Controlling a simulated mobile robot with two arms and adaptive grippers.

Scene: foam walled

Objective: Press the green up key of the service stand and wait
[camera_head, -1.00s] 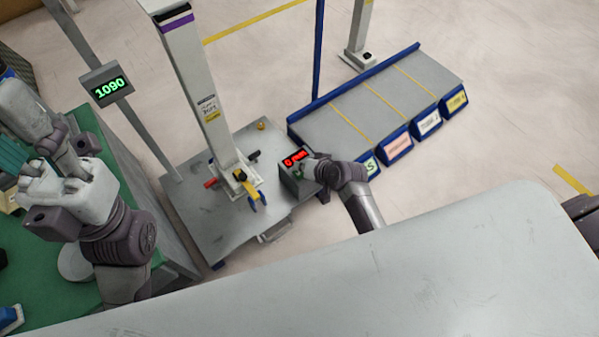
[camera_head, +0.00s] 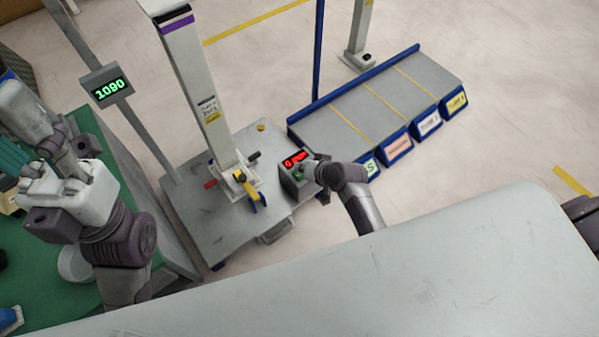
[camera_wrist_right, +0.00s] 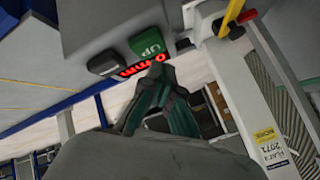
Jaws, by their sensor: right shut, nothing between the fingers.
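The service stand's control box (camera_head: 290,181) stands on the grey platform, with a lit red display (camera_head: 295,158) on it. In the right wrist view the green key marked UP (camera_wrist_right: 148,42) shows beside a dark key (camera_wrist_right: 104,62), with the red display (camera_wrist_right: 140,68) next to them. My right gripper (camera_wrist_right: 160,72) is shut and empty, its fingertips close to the UP key and display; contact cannot be told. In the head view my right gripper (camera_head: 306,170) is at the box. My left gripper (camera_head: 12,156) is at the left edge, its fingers partly out of view.
A tall white column (camera_head: 200,90) rises from the platform (camera_head: 195,220). A screen on a post (camera_head: 107,87) reads 1090. A grey rack with blue edges (camera_head: 375,95) and labelled fronts stands right of the box. A green table (camera_head: 50,295) is at left.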

